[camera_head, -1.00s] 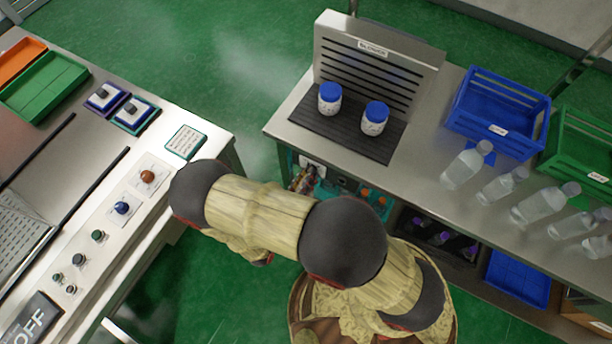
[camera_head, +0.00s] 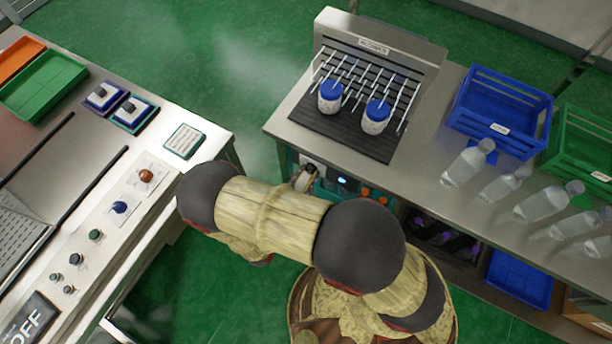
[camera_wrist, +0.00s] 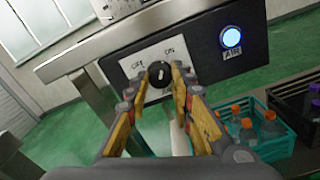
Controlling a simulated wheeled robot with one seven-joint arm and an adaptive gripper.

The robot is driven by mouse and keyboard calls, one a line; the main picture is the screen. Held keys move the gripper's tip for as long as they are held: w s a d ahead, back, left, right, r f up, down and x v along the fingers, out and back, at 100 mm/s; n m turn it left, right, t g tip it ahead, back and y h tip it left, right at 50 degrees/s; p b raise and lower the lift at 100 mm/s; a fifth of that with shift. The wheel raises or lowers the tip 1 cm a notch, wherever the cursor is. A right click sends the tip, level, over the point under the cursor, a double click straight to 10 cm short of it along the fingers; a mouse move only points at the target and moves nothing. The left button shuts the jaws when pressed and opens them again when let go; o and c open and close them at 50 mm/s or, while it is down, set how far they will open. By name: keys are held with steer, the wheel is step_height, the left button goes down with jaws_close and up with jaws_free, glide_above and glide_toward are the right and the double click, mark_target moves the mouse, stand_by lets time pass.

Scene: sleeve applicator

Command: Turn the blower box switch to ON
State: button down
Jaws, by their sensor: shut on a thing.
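The blower box (camera_wrist: 205,45) is a dark panel under the table edge in the wrist view. It has a white label marked OFF and ON and a round black switch knob (camera_wrist: 160,73) with a pale mark. My gripper (camera_wrist: 160,79) is shut on this knob, one finger on each side. A round AIR lamp (camera_wrist: 231,38) on the panel glows blue; it also shows lit in the head view (camera_head: 342,181). The blower (camera_head: 372,65) on the table has white streaks coming from its slotted grille. In the head view my arm hides part of the box.
Two blue-lidded jars (camera_head: 330,97) stand on the black mat before the blower. Clear bottles (camera_head: 468,165), a blue crate (camera_head: 500,112) and a green crate (camera_head: 580,150) are to the right. A teal basket with orange-capped bottles (camera_wrist: 243,130) is right of my gripper.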

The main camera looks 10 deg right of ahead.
steer(key=shift+f+m, duration=0.1)
steer(key=shift+m, duration=1)
steer(key=c, duration=1.5)
jaws_free()
steer(key=shift+c, duration=0.2)
steer(key=shift+s+a, duration=0.1)
steer(key=v, duration=1.1)
steer(key=shift+s+a, duration=0.25)
steer(key=shift+s, duration=0.05)
